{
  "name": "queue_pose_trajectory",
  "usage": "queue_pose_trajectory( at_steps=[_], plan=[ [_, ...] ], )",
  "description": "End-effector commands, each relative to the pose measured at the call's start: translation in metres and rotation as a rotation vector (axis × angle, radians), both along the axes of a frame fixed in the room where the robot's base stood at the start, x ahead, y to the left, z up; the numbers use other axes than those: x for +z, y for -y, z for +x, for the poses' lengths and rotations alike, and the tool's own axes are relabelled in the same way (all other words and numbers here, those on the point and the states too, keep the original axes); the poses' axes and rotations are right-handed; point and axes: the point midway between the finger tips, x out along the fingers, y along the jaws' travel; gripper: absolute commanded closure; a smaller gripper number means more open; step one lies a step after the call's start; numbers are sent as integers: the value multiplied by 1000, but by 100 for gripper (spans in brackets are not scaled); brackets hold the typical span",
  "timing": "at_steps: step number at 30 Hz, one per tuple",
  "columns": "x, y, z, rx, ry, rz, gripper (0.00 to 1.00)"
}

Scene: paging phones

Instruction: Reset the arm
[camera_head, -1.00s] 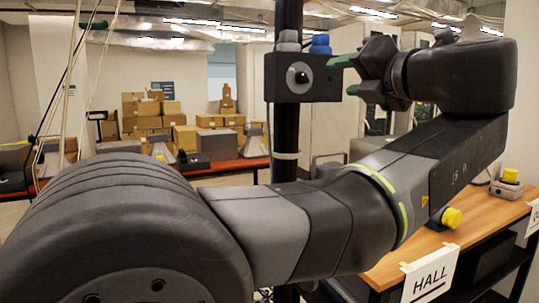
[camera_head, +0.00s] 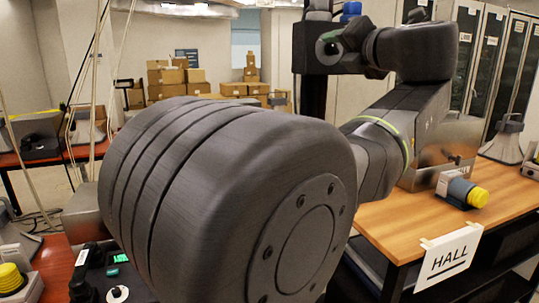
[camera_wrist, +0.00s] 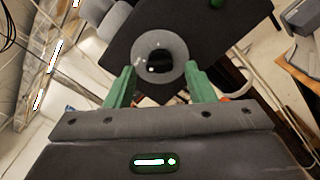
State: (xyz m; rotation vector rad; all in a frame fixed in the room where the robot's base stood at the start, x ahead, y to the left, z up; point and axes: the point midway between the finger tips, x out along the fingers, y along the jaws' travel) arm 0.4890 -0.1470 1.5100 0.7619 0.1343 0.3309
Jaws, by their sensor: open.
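My gripper (camera_head: 362,50) is at the upper right in the head view, at the end of my folded, raised arm. In the wrist view its two green fingers stand apart, and the gripper (camera_wrist: 162,86) is open with nothing held between them. In the head view the fingers are dark and partly hidden, with only bits of green showing. A large round joint of my arm fills the middle of the head view and hides much of what lies behind it.
A wooden table (camera_head: 400,222) with a HALL sign (camera_head: 449,258) is at the right, bearing a yellow-capped grey device (camera_head: 466,193) and a metal box (camera_head: 428,178). Cabinets (camera_head: 490,60) stand behind. A yellow-topped device (camera_head: 12,280) is at the lower left. Cardboard boxes (camera_head: 165,78) are stacked far back.

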Motion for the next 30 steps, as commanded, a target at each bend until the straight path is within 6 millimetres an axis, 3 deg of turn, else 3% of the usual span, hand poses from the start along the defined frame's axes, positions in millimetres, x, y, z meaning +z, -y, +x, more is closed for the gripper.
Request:
queue_pose_trajectory(
  at_steps=[6,19,23,30],
  plan=[
    [0,-5,13,0,0,1,51],
    [0,-4,13,-1,0,0,51],
    [0,-2,5,-2,1,0,51],
    [-2,11,-25,-6,0,0,51]
  ],
)
